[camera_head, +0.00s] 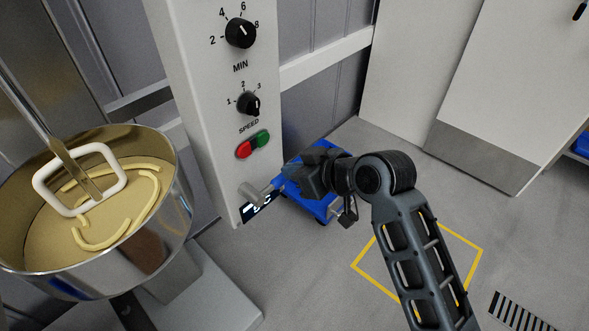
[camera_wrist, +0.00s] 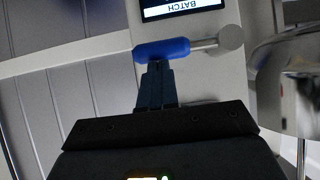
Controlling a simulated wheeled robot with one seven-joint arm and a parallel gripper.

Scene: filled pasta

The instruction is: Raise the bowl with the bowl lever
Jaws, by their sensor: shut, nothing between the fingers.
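The steel mixing bowl (camera_head: 150,245) sits at the left in the head view, with pale dough and a white-framed beater (camera_head: 77,212) in it. Shiny metal at the right of the wrist view looks like the bowl (camera_wrist: 272,95). The bowl lever, a steel rod with a blue grip (camera_wrist: 163,50), sticks out of the white machine column; its metal rod (camera_head: 257,193) shows in the head view. My gripper (camera_wrist: 156,66) is shut and empty, its fingertips at the lower side of the blue grip; I cannot tell whether they touch. In the head view my gripper (camera_head: 287,182) partly hides the grip.
The white column (camera_head: 205,100) carries black MIN and SPEED knobs, red and green buttons and a BATCH display (camera_wrist: 180,7). A blue wheeled dolly (camera_head: 325,207) stands on the floor behind my gripper. A yellow floor outline (camera_head: 465,242) and open floor lie to the right.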

